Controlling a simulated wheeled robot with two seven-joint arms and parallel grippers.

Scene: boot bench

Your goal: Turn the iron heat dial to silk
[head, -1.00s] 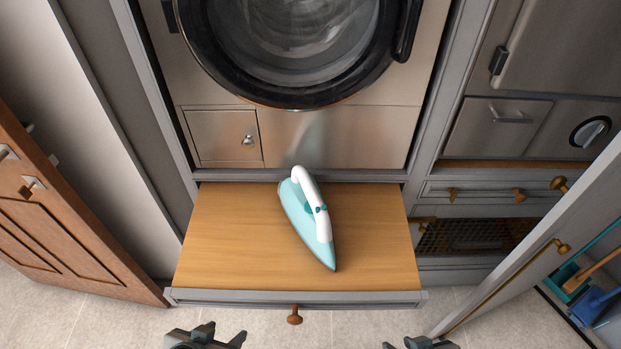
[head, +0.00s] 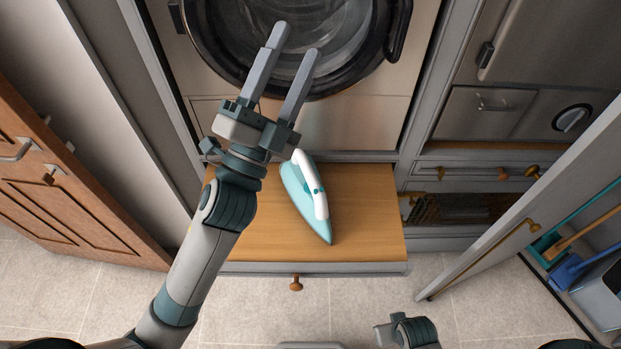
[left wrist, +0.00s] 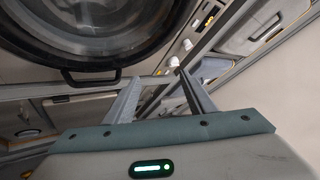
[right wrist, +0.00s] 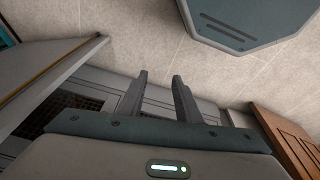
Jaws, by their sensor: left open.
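The iron (head: 306,200) has a light-blue body and a white handle. It lies on the wooden pull-out board (head: 371,222) with its tip toward the board's front edge. A small teal part (head: 317,190), perhaps the dial, shows on the handle; no heat marks can be read. My left gripper (head: 299,37) is open and empty, raised above and left of the iron in the picture, over the washer front. Its fingers also show apart in the left wrist view (left wrist: 152,76). My right gripper shows open and empty in the right wrist view (right wrist: 161,75), facing the floor and cabinet fronts.
The washer door (head: 310,45) is behind the board. A brown door (head: 62,190) stands open at left, a grey door (head: 540,215) with a brass handle at right. A drawer knob (head: 296,284) sticks out in front. Tiled floor is free before the board.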

